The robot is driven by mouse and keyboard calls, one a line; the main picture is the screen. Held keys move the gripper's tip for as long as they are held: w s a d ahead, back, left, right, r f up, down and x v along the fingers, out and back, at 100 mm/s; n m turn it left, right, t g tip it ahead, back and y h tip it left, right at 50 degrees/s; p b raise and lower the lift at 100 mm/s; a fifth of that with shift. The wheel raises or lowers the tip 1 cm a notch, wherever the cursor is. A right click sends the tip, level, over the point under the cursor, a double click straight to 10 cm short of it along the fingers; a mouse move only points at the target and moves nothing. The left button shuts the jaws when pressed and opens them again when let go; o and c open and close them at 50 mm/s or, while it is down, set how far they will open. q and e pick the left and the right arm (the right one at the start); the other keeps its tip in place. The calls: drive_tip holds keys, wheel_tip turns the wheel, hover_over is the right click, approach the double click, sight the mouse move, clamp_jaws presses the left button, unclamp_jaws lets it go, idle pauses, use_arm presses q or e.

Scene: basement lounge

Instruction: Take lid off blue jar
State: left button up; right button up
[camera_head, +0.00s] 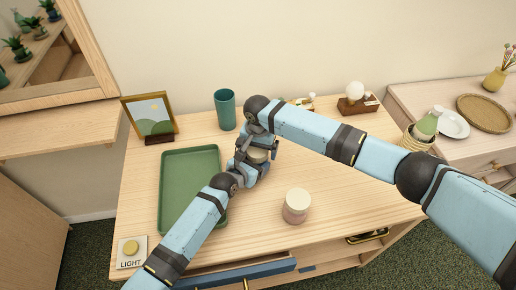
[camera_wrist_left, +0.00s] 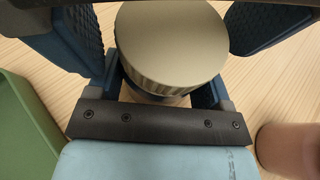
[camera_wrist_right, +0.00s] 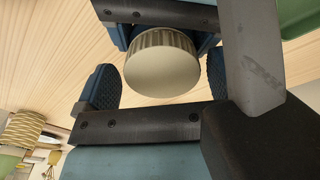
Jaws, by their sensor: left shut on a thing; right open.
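A jar with a round, ribbed, pale gold lid (camera_head: 257,155) stands on the wooden table. The lid also shows large in the left wrist view (camera_wrist_left: 170,45) and the right wrist view (camera_wrist_right: 162,68). The jar's body is mostly hidden under the lid and behind my fingers, so its colour is hard to tell. My left gripper (camera_head: 250,160) is shut on the jar, below the lid. My right gripper (camera_head: 262,143) is open above it, with its fingers apart near the lid; contact cannot be made out.
A pink jar with a cream lid (camera_head: 296,206) stands in front. A green tray (camera_head: 172,195) lies to the left, with a teal cup (camera_head: 225,109) and a picture frame (camera_head: 151,116) behind. A light switch (camera_head: 131,252) is at front left. The table's front right is clear.

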wheel_tip(320, 180, up, 4)
drive_tip(key=shift+r, duration=0.35)
drive_tip(key=shift+c, duration=0.5)
wheel_tip(320, 180, up, 3)
drive_tip(key=m, duration=0.3)
drive_tip(key=shift+f, duration=0.1)
wheel_tip(320, 180, down, 8)
drive_tip(key=shift+r, duration=0.25)
drive_tip(key=c, duration=0.9)
drive_tip(key=n, duration=0.3)
drive_tip(key=shift+c, duration=0.2)
